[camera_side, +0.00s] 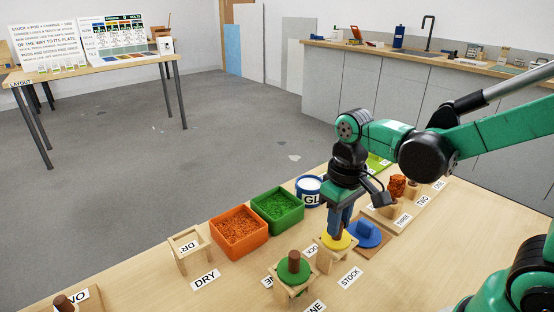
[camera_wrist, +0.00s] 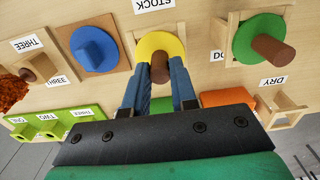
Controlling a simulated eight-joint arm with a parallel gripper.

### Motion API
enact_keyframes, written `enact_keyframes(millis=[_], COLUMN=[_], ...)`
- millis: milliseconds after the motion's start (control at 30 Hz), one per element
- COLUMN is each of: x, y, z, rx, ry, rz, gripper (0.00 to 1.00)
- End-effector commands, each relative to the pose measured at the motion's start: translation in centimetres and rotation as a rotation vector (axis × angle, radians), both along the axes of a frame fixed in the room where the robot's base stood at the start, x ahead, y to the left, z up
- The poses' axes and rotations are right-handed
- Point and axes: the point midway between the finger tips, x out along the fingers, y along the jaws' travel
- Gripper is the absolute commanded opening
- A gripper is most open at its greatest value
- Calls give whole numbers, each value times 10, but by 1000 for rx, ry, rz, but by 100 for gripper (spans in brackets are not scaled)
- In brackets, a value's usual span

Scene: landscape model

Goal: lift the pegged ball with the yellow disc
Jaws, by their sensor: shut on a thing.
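The yellow disc (camera_wrist: 160,46) sits on a wooden stand in the wrist view, with a brown peg (camera_wrist: 159,68) standing out of it. In the side view the yellow disc (camera_side: 341,241) shows partly behind my gripper. My gripper (camera_wrist: 160,75) has its two blue fingers on either side of the brown peg, shut on it. It also shows in the side view (camera_side: 341,222), pointing down over the disc. The ball itself cannot be made out. The disc still appears to rest at its stand.
A green disc (camera_side: 294,268) with a brown peg stands on a wooden stand to the left. A blue disc (camera_side: 368,234) lies close on the right. The front left table is mostly clear.

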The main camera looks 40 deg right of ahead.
Motion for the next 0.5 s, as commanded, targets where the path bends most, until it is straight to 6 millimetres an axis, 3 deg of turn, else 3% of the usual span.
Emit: enact_keyframes(millis=[500], x=[0], y=[0], z=[26], rx=[0], ry=[0], rz=[0], gripper=[0])
